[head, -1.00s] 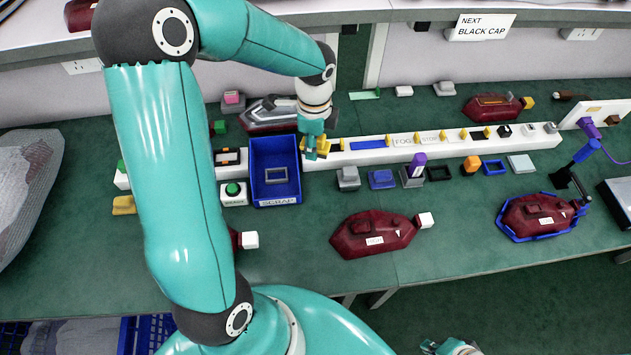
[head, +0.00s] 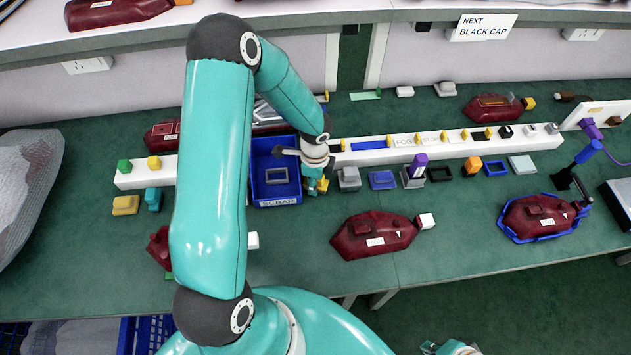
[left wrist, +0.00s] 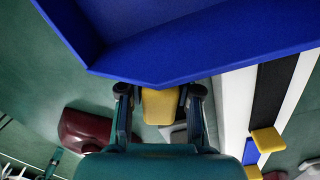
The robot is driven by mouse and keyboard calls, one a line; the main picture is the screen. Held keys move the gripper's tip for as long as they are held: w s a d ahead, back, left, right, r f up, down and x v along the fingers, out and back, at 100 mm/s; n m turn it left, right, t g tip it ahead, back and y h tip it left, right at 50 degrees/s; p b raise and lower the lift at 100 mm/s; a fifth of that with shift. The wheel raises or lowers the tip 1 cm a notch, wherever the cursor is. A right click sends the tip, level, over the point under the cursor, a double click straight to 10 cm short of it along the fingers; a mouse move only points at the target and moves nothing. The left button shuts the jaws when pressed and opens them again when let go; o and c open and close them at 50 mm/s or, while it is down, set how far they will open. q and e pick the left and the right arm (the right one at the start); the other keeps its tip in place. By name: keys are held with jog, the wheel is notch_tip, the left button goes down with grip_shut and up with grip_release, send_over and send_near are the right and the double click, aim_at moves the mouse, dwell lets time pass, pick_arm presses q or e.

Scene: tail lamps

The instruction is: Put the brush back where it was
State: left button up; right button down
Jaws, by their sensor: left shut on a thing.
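My left gripper (head: 315,187) is low beside the right wall of the blue scrap bin (head: 258,160). In the left wrist view its fingers (left wrist: 160,110) are shut on a yellow block (left wrist: 160,104), just beside the bin's blue wall (left wrist: 190,60). The yellow block also shows in the head view (head: 323,185). A small brown and black thing at the far right back, possibly the brush (head: 568,97), lies on the bench, apart from both grippers. My right gripper (head: 450,348) is only partly in view at the bottom edge; its fingers are unclear.
A long white rail (head: 380,155) with yellow pegs runs behind the bin. Dark red lamps (head: 375,235) lie in front and at the right in a blue cradle (head: 510,236). Small grey, blue and black parts line the rail's front.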

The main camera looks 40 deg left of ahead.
pick_arm(q)
jog(key=o, duration=0.7)
jog(key=shift+f, duration=0.1)
jog(key=shift+c, duration=0.2)
jog(key=o, duration=0.4)
jog(key=shift+o, duration=0.2)
jog(key=shift+r, duration=0.2)
jog(key=shift+r, duration=0.25)
notch_tip(320, 180, up, 12)
jog(key=shift+f, duration=0.25)
jog(key=shift+d, duration=0.1)
